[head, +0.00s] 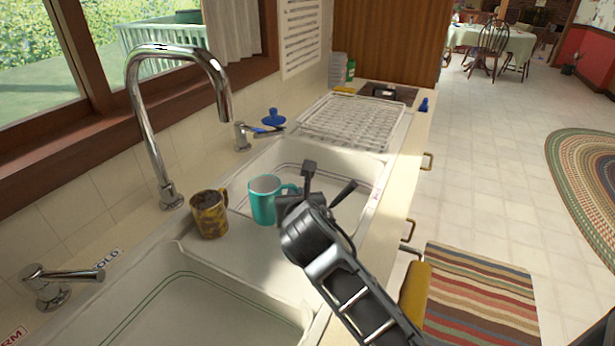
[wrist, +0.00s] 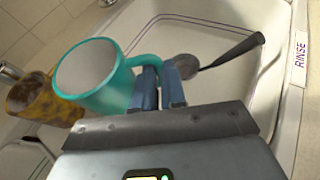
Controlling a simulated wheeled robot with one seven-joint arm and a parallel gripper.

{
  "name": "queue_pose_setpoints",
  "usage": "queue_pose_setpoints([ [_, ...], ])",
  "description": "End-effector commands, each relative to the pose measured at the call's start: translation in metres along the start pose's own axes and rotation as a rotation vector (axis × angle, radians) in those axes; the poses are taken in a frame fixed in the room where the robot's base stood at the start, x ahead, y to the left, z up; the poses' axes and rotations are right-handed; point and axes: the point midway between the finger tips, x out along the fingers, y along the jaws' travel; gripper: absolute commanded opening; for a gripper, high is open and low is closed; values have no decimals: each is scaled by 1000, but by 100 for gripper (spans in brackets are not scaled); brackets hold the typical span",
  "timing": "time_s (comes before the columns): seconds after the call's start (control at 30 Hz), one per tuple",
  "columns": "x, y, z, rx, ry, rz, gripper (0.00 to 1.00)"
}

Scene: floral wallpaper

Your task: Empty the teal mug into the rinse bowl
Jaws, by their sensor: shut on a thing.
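The teal mug (head: 264,201) is near the divider between the two sink basins, and looks about upright. My gripper (head: 293,197) is shut on its handle, at the right side of the mug. In the wrist view the mug (wrist: 105,88) is to the left of my gripper (wrist: 161,75), with its handle between the fingers. Its inside looks pale; I cannot tell what it holds. The rinse bowl is the farther white basin (head: 345,211); a RINSE label (wrist: 299,50) is on its right rim in the wrist view.
A brown mottled mug (head: 209,215) stands left of the teal mug. A utensil with a dark handle (wrist: 235,52) lies in the rinse bowl. A tall chrome faucet (head: 140,110) arches at the left. A white drying rack (head: 350,122) is behind the rinse bowl. The near basin (head: 200,305) looks empty.

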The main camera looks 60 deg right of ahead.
Motion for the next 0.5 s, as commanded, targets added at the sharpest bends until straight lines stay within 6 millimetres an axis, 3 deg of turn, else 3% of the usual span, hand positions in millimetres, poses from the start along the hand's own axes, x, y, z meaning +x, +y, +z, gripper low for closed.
queue_pose_setpoints([
  [0.5,-12,0,29,2,0,1,0],
])
